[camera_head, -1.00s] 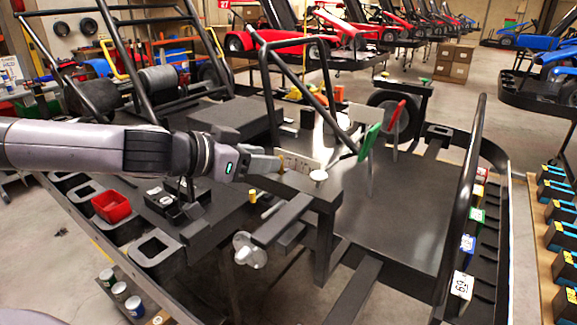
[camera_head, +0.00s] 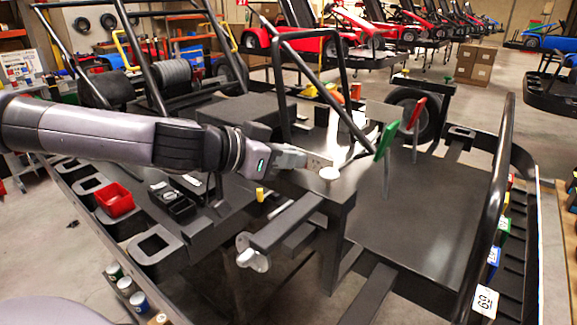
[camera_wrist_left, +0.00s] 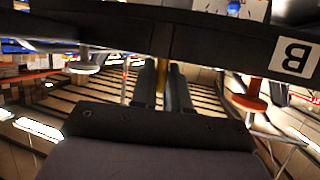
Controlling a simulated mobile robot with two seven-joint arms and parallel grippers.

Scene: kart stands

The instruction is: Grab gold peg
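My left gripper (camera_head: 312,159) reaches in from the left over the black kart stand (camera_head: 420,235). Its fingers lie by the end of a bar, close to a round white knob (camera_head: 329,174). In the left wrist view the two dark fingers (camera_wrist_left: 162,88) stand parted. A gold peg (camera_wrist_left: 161,76) shows in the gap between them, below a dark bar. Whether the fingers touch it, I cannot tell. In the head view this peg is hidden by the gripper. Another small gold peg (camera_head: 261,195) stands lower, below the gripper. My right gripper is not in view.
A green-handled lever (camera_head: 385,140) and a red-handled lever (camera_head: 417,113) stand right of the gripper. A black tube frame (camera_head: 277,80) rises behind it. A red bin (camera_head: 115,200) sits at the left. The flat panel at the right is clear.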

